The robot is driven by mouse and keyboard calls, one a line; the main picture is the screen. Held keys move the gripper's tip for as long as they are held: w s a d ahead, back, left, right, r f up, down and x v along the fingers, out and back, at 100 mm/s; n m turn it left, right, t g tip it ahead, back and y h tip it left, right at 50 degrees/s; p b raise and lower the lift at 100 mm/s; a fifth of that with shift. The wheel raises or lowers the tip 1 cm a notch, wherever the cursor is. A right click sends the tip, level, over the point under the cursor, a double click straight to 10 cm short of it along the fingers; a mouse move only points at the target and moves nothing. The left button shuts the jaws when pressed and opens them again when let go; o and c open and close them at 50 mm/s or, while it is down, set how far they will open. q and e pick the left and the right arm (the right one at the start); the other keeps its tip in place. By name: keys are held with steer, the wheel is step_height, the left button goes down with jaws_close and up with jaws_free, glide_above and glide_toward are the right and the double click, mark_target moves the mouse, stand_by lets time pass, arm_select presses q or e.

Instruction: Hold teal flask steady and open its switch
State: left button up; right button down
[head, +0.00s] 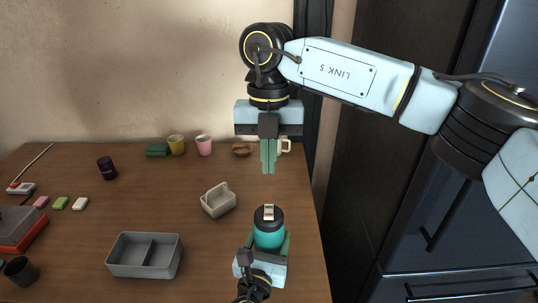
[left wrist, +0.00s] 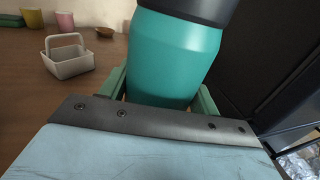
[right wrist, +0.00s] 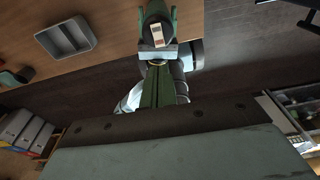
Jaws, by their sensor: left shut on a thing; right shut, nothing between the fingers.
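The teal flask (head: 268,234) stands upright near the front right of the table, with a dark lid. A pale switch (head: 268,212) sits on top of the lid; it also shows in the right wrist view (right wrist: 157,34). My left gripper (head: 268,246) is shut on the flask's body, a finger on each side. The flask (left wrist: 172,58) fills the middle of the left wrist view, its top cut off. My right gripper (head: 268,168) is shut and empty, pointing down, above and beyond the flask. Its closed green fingers (right wrist: 158,88) show in the right wrist view.
A grey divided tray (head: 145,272) lies left of the flask. A small pale basket (head: 218,201) stands behind it. Cups, a brown bowl (head: 241,149) and a green block (head: 157,150) line the back. A dark cabinet (head: 420,220) stands right of the table.

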mark_target(269, 215)
steer(key=f, duration=0.6)
steer(key=s+f, duration=0.1)
steer(key=f, duration=0.3)
steer(key=shift+s+f, duration=0.1)
steer(key=shift+s+f, duration=0.15)
steer(key=shift+f, duration=0.2)
steer(key=shift+w+r, duration=0.25)
steer(key=shift+w, duration=0.6)
steer(key=shift+r, duration=0.1)
